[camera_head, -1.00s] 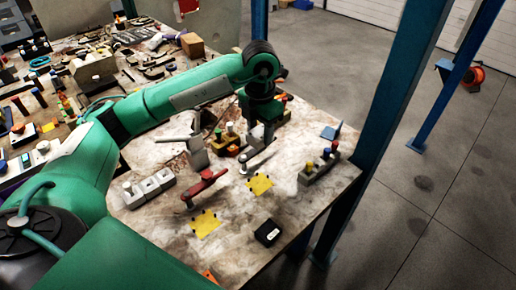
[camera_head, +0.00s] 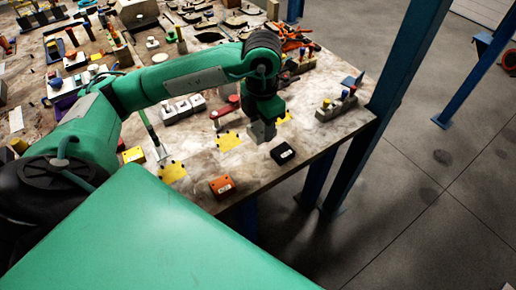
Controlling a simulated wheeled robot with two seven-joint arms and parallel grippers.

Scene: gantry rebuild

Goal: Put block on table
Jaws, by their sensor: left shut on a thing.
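My left gripper (camera_head: 263,128) hangs over the front right part of the cluttered table (camera_head: 310,130), pointing down. It is shut on a grey, block-like thing, but the gripper and the thing are hard to tell apart. A black block (camera_head: 283,153) with a white label lies on the table just to the right of and below my gripper in the picture. An orange block (camera_head: 222,187) lies near the front edge. My right gripper is not in view.
Yellow squares (camera_head: 173,172) mark the tabletop. White switch-like boxes (camera_head: 183,109) and a red tool (camera_head: 224,112) lie behind. A grey holder with coloured knobs (camera_head: 337,106) stands near the right edge, beside a blue post (camera_head: 397,90). Small bare patches lie between.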

